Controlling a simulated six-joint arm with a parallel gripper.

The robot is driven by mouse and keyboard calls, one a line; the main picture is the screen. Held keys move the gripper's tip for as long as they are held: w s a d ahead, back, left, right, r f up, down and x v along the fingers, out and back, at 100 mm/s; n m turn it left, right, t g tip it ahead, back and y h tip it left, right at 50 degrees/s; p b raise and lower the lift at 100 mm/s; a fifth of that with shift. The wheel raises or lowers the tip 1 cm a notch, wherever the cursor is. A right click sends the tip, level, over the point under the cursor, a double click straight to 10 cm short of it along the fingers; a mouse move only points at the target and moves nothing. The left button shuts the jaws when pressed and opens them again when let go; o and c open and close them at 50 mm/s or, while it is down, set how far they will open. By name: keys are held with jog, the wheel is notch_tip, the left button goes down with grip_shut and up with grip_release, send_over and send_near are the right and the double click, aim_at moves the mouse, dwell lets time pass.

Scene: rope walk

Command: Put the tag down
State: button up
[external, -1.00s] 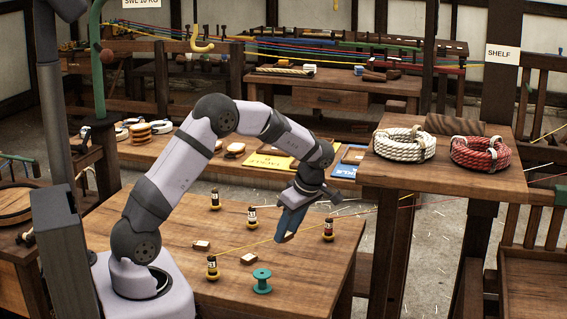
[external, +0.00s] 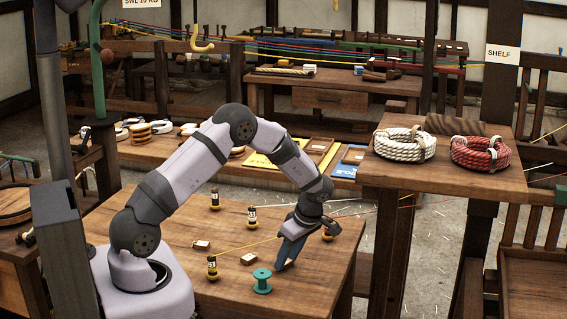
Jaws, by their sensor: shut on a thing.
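My gripper (external: 284,265) is low over the front right part of the wooden table (external: 180,228), fingers pointing down. It is shut on a small tan piece, the tag (external: 289,265), of which only a little shows at the fingertips. I cannot tell whether the tag touches the tabletop. The gripper is just right of and behind a teal spool (external: 262,281).
A yellow line (external: 245,246) runs toward the gripper. Rope coils (external: 404,145) lie on the raised shelf at right.

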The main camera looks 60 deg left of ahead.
jog(key=shift+f, duration=0.2)
jog(key=o, duration=1)
jog(key=shift+r, duration=0.1)
jog(key=shift+r, duration=0.1)
jog(key=shift+r, duration=0.15)
jog(key=b+v, duration=0.2)
jog(key=v, duration=0.9)
jog(key=shift+d+r+b, duration=0.15)
jog(key=shift+r+b, duration=0.15)
jog(key=shift+r, duration=0.1)
